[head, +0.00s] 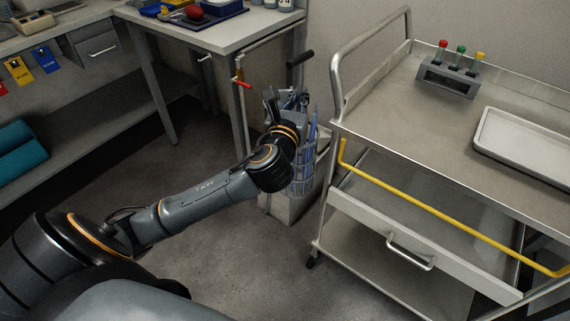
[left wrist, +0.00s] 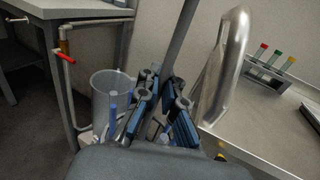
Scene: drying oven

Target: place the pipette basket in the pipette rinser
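The pipette basket (head: 304,172) is a wire cage of blue pipettes, hanging upright from a tall rod with a black grip (head: 300,58). My left gripper (head: 284,104) is closed around the rod, below the grip. In the left wrist view the rod (left wrist: 181,38) rises between the finger pads of the gripper (left wrist: 164,104), and some blue pipettes (left wrist: 113,117) show below. A clear open cylinder, seemingly the pipette rinser (left wrist: 108,82), stands behind and left of the gripper there. In the head view my arm and the basket hide most of it. My right gripper is out of view.
A steel cart (head: 400,120) with a raised handle (head: 340,75) stands close to the right of the basket. It carries a tube rack (head: 447,78) and a tray (head: 530,143). A table (head: 215,35) and red-handled pipework (left wrist: 65,57) are at left.

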